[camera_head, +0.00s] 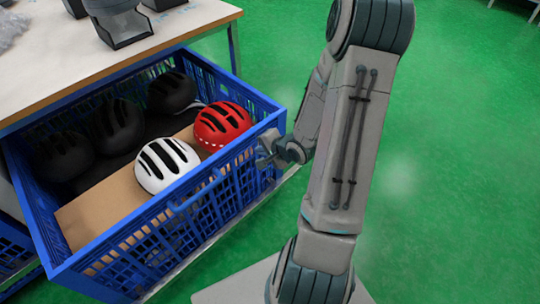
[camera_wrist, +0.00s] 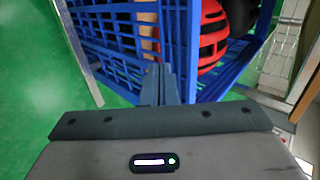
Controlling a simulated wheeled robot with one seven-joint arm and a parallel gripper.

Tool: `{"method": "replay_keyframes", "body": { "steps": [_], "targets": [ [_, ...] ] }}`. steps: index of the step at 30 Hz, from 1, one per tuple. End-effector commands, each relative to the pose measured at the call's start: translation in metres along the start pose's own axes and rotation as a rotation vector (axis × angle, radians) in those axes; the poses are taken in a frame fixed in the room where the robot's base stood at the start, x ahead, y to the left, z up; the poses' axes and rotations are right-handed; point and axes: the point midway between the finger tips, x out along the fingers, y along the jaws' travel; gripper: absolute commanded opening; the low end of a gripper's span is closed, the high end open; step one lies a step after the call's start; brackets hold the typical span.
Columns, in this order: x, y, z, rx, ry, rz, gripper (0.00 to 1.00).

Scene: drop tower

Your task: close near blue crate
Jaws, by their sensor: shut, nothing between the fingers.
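The near blue crate (camera_head: 215,195) is pulled out from under the table in the head view, and its blue lattice wall fills the upper middle of the wrist view (camera_wrist: 110,40). It holds a white helmet (camera_head: 166,165), a red helmet (camera_head: 222,126) and several black helmets (camera_head: 118,124). The red helmet also shows through the crate in the wrist view (camera_wrist: 212,35). My gripper (camera_head: 268,150) is at the crate's right outer corner. In the wrist view my gripper (camera_wrist: 158,80) has its fingers together, in front of the crate wall. Whether they touch the wall I cannot tell.
A table (camera_head: 85,60) with a wooden edge stands over the crate's back, with grey containers (camera_head: 122,22) on it. Another blue crate (camera_head: 14,245) shows at the lower left. The green floor (camera_head: 450,150) is clear at the right.

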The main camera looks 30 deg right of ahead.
Motion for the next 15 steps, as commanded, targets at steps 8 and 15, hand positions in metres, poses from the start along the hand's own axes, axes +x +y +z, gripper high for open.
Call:
{"method": "replay_keyframes", "body": {
  "steps": [8,15],
  "targets": [
    [0.045,-0.015,0.0,-0.003,0.0,-0.001,0.0],
    [0.055,-0.027,0.0,-0.001,0.0,0.001,0.0]
  ]
}}
